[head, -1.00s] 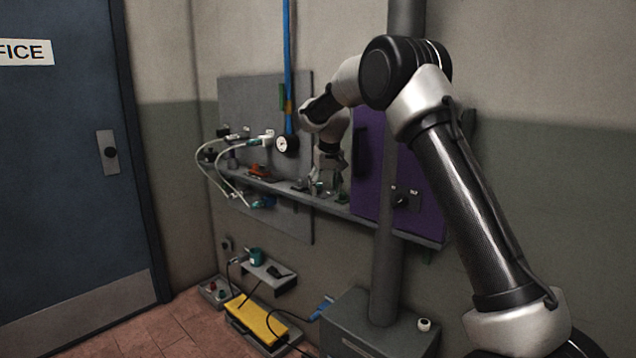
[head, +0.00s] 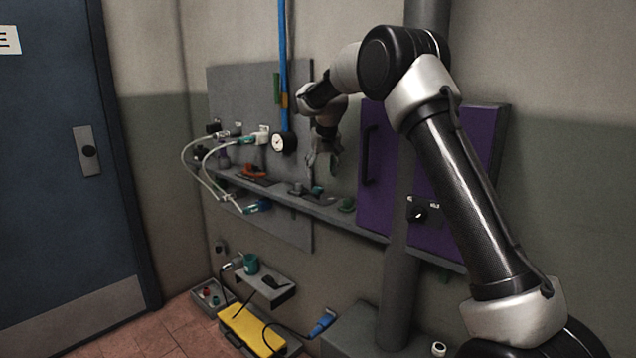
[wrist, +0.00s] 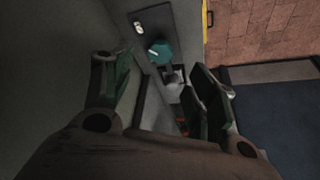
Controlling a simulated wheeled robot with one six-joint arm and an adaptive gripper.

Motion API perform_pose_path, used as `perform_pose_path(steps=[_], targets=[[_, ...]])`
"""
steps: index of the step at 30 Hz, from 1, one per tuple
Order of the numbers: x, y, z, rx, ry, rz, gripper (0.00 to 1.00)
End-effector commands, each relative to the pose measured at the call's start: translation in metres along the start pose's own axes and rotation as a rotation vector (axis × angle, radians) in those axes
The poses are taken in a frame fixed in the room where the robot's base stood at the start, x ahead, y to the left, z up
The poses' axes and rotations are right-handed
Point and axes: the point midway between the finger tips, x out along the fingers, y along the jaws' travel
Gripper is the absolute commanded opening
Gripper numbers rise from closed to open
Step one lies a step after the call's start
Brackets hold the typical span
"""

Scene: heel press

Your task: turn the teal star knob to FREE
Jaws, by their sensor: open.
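The teal knob (wrist: 160,52) shows in the wrist view on a grey plate (wrist: 153,20), with a pale mark on its face. A small white label or part (wrist: 138,27) sits beside it; its lettering is too small to read. In the head view a small teal knob (head: 316,190) sits on the grey wall shelf. My gripper (head: 322,160) hangs above the shelf near it, fingers pointing down. In the wrist view my gripper (wrist: 165,98) is open and empty, and the knob appears beyond the fingertips, apart from them.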

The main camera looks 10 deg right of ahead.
Motion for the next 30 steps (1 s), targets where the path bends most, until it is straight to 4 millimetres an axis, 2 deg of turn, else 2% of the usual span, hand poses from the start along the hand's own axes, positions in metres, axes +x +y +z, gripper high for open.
perform_pose_path(steps=[13,18,25,30], targets=[[0.066,0.0,0.0,0.0,-0.001,0.0,0.58],[0.075,0.0,0.0,0.0,-0.001,0.0,0.58],[0.076,0.0,0.0,0.0,-0.001,0.0,0.58],[0.076,0.0,0.0,0.0,-0.001,0.0,0.27]])
